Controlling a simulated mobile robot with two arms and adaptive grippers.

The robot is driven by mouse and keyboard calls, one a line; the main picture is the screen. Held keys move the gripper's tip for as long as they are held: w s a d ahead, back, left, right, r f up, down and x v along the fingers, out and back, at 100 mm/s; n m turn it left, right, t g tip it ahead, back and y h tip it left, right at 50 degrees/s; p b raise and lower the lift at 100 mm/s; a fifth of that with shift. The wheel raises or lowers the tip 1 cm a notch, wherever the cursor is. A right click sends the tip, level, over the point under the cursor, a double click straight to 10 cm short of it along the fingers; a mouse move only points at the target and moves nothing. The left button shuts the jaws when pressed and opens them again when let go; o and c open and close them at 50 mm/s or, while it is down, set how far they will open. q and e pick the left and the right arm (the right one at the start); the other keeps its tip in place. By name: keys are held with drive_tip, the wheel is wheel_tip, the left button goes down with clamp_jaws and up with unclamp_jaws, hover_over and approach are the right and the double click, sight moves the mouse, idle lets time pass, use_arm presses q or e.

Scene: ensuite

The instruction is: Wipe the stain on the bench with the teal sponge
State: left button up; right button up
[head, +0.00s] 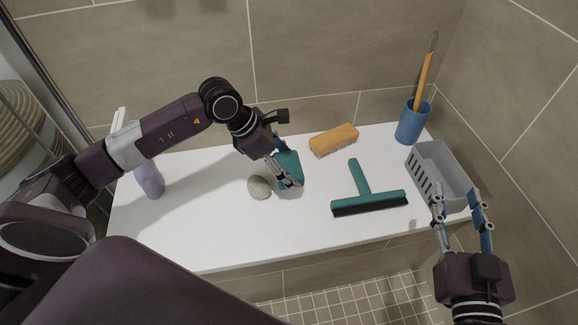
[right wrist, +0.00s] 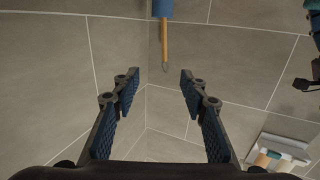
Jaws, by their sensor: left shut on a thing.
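The teal sponge (head: 290,163) is on the white bench (head: 215,225), near its middle. My left gripper (head: 287,178) reaches down from the left and is shut on the sponge, partly covering it. I cannot tell whether the sponge presses on the bench or is just above it.
A lilac bottle (head: 150,180) stands at the left end.

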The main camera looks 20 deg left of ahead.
use_arm(q)
drive_tip(key=shift+r+p, duration=0.5)
drive_tip(key=shift+r, duration=0.35)
drive_tip(key=shift+r+p, duration=0.35)
drive_tip(key=shift+r, duration=0.3)
use_arm(e)
drive_tip(key=s+d+f+g+h, duration=0.1)
drive_tip(key=s+d+f+g, duration=0.2)
drive_tip(key=f, duration=0.6)
drive_tip(key=shift+s+g+h, duration=0.3)
drive_tip(key=shift+s+g, duration=0.1)
drive_tip(key=shift+g, duration=0.5)
drive_tip(key=shift+f, duration=0.1)
